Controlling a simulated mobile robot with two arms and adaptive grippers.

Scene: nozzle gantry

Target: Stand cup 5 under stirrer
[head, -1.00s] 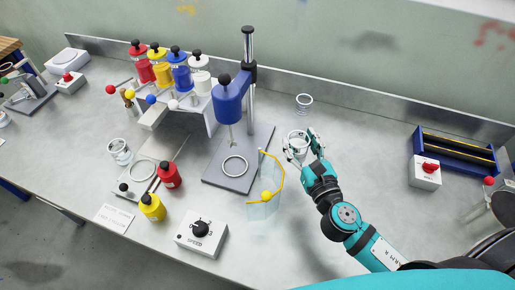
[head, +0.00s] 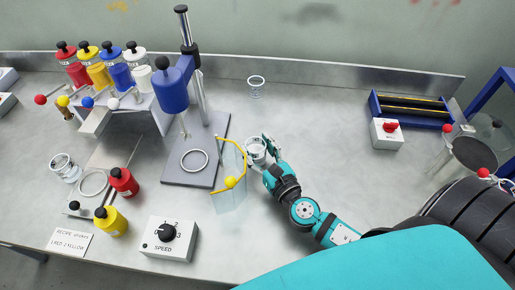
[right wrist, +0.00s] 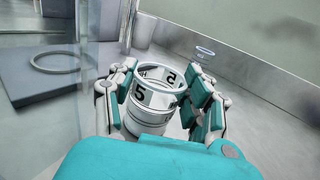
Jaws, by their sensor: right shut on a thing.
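Cup 5 (right wrist: 152,103) is a clear cup with a white band marked 5, upright between the fingers of my right gripper (right wrist: 160,100) in the right wrist view. In the head view the cup (head: 257,150) shows in my right gripper (head: 262,152), just right of the stirrer stand. The stirrer (head: 171,88) has a blue motor head on a post, its shaft pointing down over a grey base plate (head: 207,172) with a white ring (head: 194,160). A clear guard with a yellow edge and yellow knob (head: 231,183) stands between the base and the cup. My left gripper is out of view.
Another clear cup (head: 256,86) stands behind, near the back wall. A speed box (head: 167,238) is at the front. Red (head: 123,181) and yellow (head: 110,221) bottles and a cup (head: 65,167) stand left. A red-switch box (head: 387,133) is right; the table between is clear.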

